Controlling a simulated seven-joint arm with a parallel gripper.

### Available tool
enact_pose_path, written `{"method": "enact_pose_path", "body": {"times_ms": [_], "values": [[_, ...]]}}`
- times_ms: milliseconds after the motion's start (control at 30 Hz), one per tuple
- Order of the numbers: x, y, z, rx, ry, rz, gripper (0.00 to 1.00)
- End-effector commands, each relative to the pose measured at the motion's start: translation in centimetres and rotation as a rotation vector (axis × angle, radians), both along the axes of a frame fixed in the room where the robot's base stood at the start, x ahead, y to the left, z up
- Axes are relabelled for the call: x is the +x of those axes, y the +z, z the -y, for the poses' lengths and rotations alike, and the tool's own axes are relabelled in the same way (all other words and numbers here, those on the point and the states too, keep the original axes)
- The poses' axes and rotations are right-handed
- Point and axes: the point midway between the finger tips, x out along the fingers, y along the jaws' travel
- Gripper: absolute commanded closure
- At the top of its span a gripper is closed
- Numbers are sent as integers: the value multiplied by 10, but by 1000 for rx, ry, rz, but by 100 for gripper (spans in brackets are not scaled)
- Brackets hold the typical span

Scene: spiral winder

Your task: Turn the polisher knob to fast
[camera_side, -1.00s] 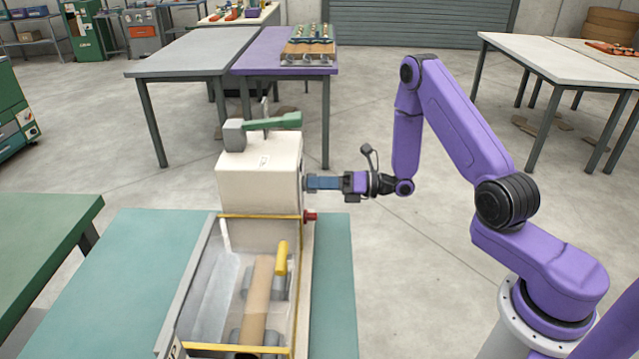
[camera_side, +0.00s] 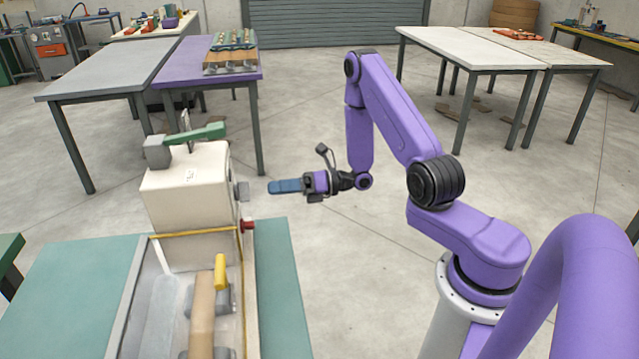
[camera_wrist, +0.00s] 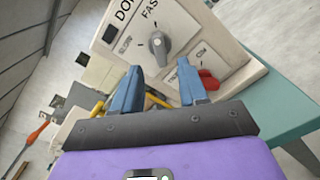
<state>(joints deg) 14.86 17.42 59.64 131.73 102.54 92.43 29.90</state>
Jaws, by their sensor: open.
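The polisher (camera_side: 190,190) is a cream box on the teal bench. Its grey knob (camera_side: 242,190) sticks out from the right face and also shows in the wrist view (camera_wrist: 160,46). There a pale mark sits on the knob's upper part, on the side toward partly cut-off lettering "FAS". The other label by the knob is too blurred to read. My gripper (camera_side: 270,187) points at the knob from the right, with a small gap between. In the wrist view its blue fingers (camera_wrist: 158,68) are apart with nothing between them, below the knob.
A red knob (camera_side: 247,225) sits below the grey one, partly behind a finger in the wrist view (camera_wrist: 208,79). A yellow-edged clear guard (camera_side: 195,233) and a yellow handle (camera_side: 220,272) are in front. A green lever (camera_side: 195,135) tops the box.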

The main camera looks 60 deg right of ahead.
Motion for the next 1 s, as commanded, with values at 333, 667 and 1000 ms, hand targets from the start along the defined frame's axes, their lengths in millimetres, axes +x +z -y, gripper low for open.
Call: {"method": "enact_pose_path", "body": {"times_ms": [333,667,1000], "values": [[-51,0,53,0,-5,-3,57],[-76,0,76,0,-1,-3,57],[-77,0,76,0,1,-2,57]]}}
